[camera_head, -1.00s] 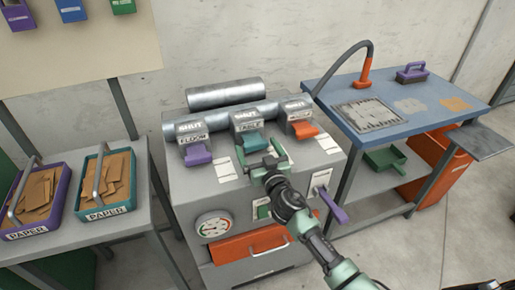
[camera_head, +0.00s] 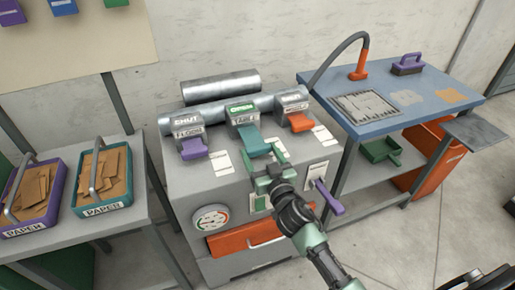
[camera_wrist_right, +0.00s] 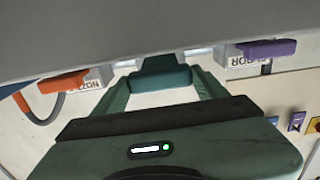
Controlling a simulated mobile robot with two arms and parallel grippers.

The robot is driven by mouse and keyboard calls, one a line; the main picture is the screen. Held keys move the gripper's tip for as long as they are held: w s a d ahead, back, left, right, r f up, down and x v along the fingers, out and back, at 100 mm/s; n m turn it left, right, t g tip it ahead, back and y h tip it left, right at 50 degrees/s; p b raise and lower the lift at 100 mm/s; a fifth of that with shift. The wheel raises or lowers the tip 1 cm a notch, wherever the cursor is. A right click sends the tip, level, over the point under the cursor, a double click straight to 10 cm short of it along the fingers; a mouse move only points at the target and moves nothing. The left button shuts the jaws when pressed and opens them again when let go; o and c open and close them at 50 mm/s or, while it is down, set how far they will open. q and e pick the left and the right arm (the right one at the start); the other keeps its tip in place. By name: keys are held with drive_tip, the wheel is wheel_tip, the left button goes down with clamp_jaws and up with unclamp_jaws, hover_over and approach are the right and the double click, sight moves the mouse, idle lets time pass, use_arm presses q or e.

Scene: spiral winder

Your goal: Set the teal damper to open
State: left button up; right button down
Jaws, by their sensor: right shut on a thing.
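The teal damper (camera_head: 252,138) is the middle one of three on the grey machine. Its handle is drawn out towards me, and the sign above it reads OPEN in green. My right gripper (camera_head: 271,158) is at the front of this handle. In the right wrist view the teal handle (camera_wrist_right: 161,79) sits between the two fingers of my right gripper (camera_wrist_right: 163,88), which is shut on it. My left gripper is not in view.
A purple damper (camera_head: 193,147) marked FLOOR, its sign reading SHUT, is to the left. An orange damper (camera_head: 301,123) is to the right. A purple lever (camera_head: 329,199), a gauge (camera_head: 210,218) and an orange drawer (camera_head: 245,241) are on the machine's front.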

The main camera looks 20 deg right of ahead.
drive_tip(key=shift+s+a+f, duration=0.1)
drive_tip(key=shift+f, duration=0.05)
drive_tip(key=shift+c, duration=0.6)
unclamp_jaws()
drive_tip(key=shift+s, duration=0.15)
drive_tip(key=shift+s, duration=0.25)
drive_tip(key=s, duration=0.7)
drive_tip(key=shift+s+d+b, duration=0.2)
drive_tip(key=shift+b, duration=0.15)
